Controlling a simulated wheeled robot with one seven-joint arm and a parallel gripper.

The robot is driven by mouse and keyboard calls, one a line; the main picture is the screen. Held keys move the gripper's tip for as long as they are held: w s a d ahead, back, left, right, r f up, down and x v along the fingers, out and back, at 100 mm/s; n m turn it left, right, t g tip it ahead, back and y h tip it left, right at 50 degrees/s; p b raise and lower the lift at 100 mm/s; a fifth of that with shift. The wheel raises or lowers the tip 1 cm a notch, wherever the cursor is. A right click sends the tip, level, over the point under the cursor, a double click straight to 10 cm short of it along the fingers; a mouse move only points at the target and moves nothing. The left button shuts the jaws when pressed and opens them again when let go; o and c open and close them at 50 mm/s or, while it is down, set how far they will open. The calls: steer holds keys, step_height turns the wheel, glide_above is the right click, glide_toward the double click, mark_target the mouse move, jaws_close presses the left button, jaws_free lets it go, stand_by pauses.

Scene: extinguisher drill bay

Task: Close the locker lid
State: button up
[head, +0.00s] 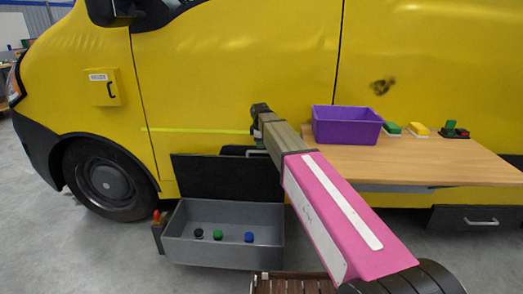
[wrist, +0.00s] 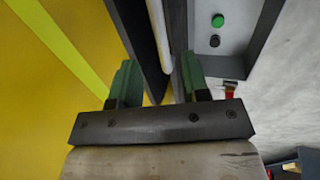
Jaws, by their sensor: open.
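The grey locker (head: 190,252) sits low beside the yellow van, with its dark lid (head: 215,175) raised behind it. The lid stands nearly upright. My gripper (head: 257,150) is at the lid's upper right edge in the head view, partly hidden by my arm. In the wrist view my gripper (wrist: 157,75) is open, with two green fingers. The dark lid's edge (wrist: 140,35) and a pale bar (wrist: 158,30) run down between the fingers. I cannot tell whether either finger touches the lid. The locker's inside (wrist: 230,60) shows at upper right.
Black, green and blue knobs (head: 248,237) lie in the locker. A red-tipped part (head: 157,217) is at its left end. A wooden table (head: 400,160) with a purple bin (head: 345,127) stands at right. A slatted brown surface (head: 290,284) is in front. Floor at left is clear.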

mark_target(261, 152)
steer(key=shift+x, duration=2.75)
steer(key=shift+s, duration=0.1)
jaws_close()
